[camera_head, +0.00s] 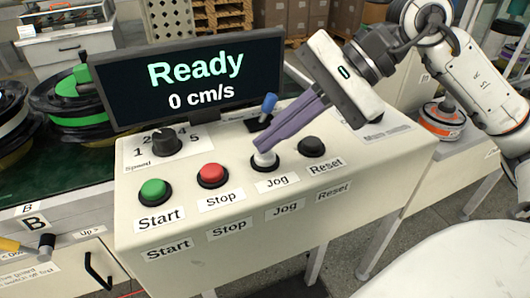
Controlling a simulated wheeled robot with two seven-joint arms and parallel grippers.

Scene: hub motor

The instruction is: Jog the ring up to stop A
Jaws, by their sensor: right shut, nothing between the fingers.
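My right gripper (262,146) comes in from the upper right with its purple fingers shut and empty. Its fingertips are at the top of the white Jog button (265,160) on the control box; I cannot tell whether they touch it. The screen (190,80) reads "Ready" and "0 cm/s". A "B" label (33,223) is on the conveyor's front; no stop A label shows. My left gripper is not in view.
The green Start button (153,192), red Stop button (212,175) and black Reset button (312,146) flank Jog. The speed dial (166,142) and a blue-handled lever (267,106) stand behind. A yellow-handled lever (20,246) is at lower left.

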